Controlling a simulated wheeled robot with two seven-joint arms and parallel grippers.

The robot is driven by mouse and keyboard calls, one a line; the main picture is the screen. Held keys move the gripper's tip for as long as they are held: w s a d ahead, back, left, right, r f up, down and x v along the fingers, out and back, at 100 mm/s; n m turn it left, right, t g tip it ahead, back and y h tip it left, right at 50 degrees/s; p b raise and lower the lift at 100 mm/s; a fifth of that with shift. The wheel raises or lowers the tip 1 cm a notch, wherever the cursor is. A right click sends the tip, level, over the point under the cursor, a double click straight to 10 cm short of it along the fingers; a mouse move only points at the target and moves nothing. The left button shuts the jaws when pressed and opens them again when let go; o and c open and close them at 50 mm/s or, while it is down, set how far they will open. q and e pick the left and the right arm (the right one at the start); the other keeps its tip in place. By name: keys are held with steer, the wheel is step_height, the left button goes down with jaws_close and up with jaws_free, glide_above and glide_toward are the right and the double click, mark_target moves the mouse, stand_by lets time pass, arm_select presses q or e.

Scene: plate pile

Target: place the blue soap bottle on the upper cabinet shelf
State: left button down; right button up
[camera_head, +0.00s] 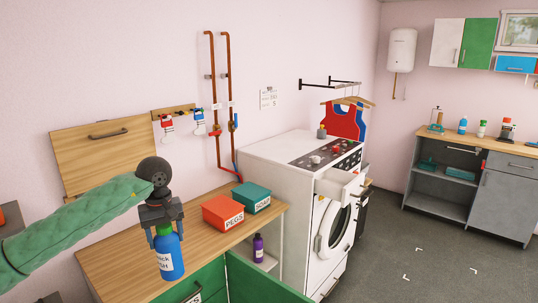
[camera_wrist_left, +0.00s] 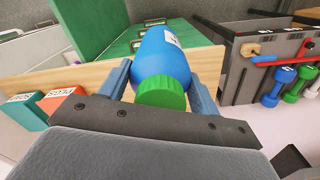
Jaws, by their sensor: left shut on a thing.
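The blue soap bottle (camera_head: 168,257), with a white label and a green cap, hangs upright from my left gripper (camera_head: 162,224). In the left wrist view the bottle (camera_wrist_left: 165,50) sits between the two blue-grey fingers of the left gripper (camera_wrist_left: 161,84), which are shut on it just below its green cap (camera_wrist_left: 162,92). It is over or close to the front part of the wooden counter (camera_head: 120,262). I cannot tell how high it is. A wall cabinet with a white door (camera_head: 446,42) and a green door hangs at the far right. Its inside is hidden. My right gripper is out of view.
A red PEGS box (camera_head: 223,213) and a teal box (camera_head: 251,197) stand on the counter. A wooden panel with a handle (camera_head: 104,158) is on the wall behind my arm. A green door (camera_head: 255,280) stands open below. A washing machine (camera_head: 300,170) stands to the right.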

mark_target(182, 269)
arm_select(q)
steer(key=s+d+f+m, duration=0.1)
steer(key=f, duration=0.1)
steer(key=s+d+f+m, duration=0.1)
steer(key=d+f+m, duration=0.1)
steer(key=f, duration=0.1)
steer(key=s+d+f+m, duration=0.1)
steer(key=s+f+m, duration=0.1)
steer(key=f, duration=0.1)
steer(key=shift+d+f, duration=0.1)
steer(key=shift+d, duration=0.25)
steer(key=s+d+f, duration=0.3)
steer(key=s+f, duration=0.4)
steer(key=f, duration=0.4)
steer(key=shift+s+d+m, duration=0.2)
steer(key=shift+s+m, duration=0.15)
steer(key=shift+m, duration=0.05)
